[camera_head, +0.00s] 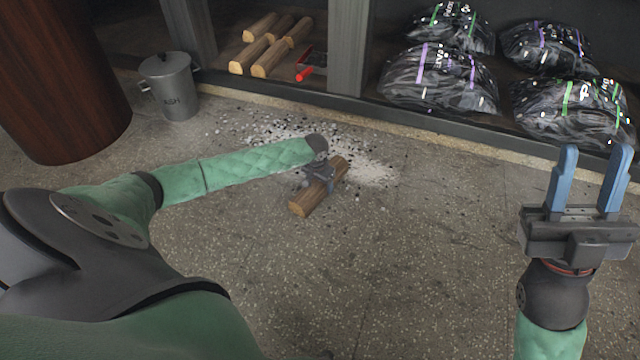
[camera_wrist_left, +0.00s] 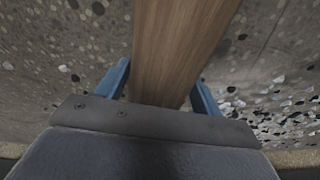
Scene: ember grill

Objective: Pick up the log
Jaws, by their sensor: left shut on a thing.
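The log (camera_head: 304,205) is a light brown split piece at the middle of the floor, lying slantwise by a patch of pale ash and dark bits. My left gripper (camera_head: 322,176) is over the log's middle, with its fingers on either side of it. In the left wrist view the log (camera_wrist_left: 180,45) runs between the two blue fingers of my left gripper (camera_wrist_left: 160,85), which is shut on it. I cannot tell whether the log is clear of the floor. My right gripper (camera_head: 590,180) is at the right, raised, open and empty, with its blue fingers apart.
Several other logs (camera_head: 270,45) lie on a low shelf at the back, beside a red-handled tool (camera_head: 306,72). A grey metal pail (camera_head: 172,88) stands at the back left near a dark brown column (camera_head: 65,75). Black bags (camera_head: 440,78) fill the right shelf. The front floor is clear.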

